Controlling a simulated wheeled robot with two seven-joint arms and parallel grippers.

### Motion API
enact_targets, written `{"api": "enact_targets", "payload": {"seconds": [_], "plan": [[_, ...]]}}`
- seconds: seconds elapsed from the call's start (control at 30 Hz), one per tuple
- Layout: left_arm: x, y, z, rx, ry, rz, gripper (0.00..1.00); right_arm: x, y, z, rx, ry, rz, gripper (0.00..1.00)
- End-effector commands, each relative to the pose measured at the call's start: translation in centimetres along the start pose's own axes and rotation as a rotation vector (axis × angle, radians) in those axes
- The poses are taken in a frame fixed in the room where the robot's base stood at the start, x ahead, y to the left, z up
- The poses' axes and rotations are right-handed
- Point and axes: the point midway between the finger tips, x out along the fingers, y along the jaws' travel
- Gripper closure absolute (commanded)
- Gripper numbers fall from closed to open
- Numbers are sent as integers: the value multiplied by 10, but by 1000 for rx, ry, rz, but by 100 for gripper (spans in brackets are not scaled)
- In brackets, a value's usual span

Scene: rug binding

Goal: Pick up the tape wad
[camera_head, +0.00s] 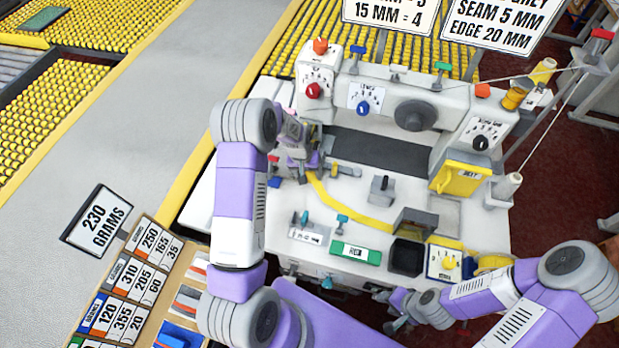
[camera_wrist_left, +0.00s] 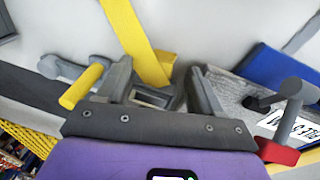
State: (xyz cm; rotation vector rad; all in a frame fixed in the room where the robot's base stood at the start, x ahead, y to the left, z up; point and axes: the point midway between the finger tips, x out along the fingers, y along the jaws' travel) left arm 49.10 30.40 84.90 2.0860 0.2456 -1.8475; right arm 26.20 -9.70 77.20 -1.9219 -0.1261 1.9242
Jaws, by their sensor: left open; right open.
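I cannot clearly pick out a tape wad in either view. A yellow tape strip (camera_head: 345,205) curves over the white machine top towards my left gripper; it also shows in the left wrist view (camera_wrist_left: 128,30). My left gripper (camera_head: 310,165) is over the machine's left side, partly hidden by its own arm. In the left wrist view its fingers (camera_wrist_left: 162,85) are apart, with a small dark grey boxy part (camera_wrist_left: 152,97) and the end of the yellow strip between or beyond them. My right gripper (camera_head: 393,305) is low at the machine's front edge, apart from the tape.
The machine's back panel (camera_head: 375,95) has knobs. A black bin (camera_head: 406,257) and a green label block (camera_head: 355,252) stand at the front. A card rack (camera_head: 130,275) is at left.

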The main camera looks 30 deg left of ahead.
Motion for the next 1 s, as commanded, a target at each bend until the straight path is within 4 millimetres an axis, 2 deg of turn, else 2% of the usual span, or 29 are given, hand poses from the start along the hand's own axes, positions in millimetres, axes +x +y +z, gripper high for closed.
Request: {"api": "enact_targets", "payload": {"seconds": [0.1, 0.33, 0.7, 1.0], "plan": [[9, 0, 0, 0, 1, 1, 34, 1, 0, 0, 0, 0, 0, 57], [9, 0, 0, 0, 2, 1, 36, 1, 0, 0, 0, 0, 0, 57], [9, 0, 0, 0, 1, 1, 92, 1, 0, 0, 0, 0, 0, 57], [8, 0, 0, 0, 2, 1, 93, 1, 0, 0, 0, 0, 0, 57]]}}
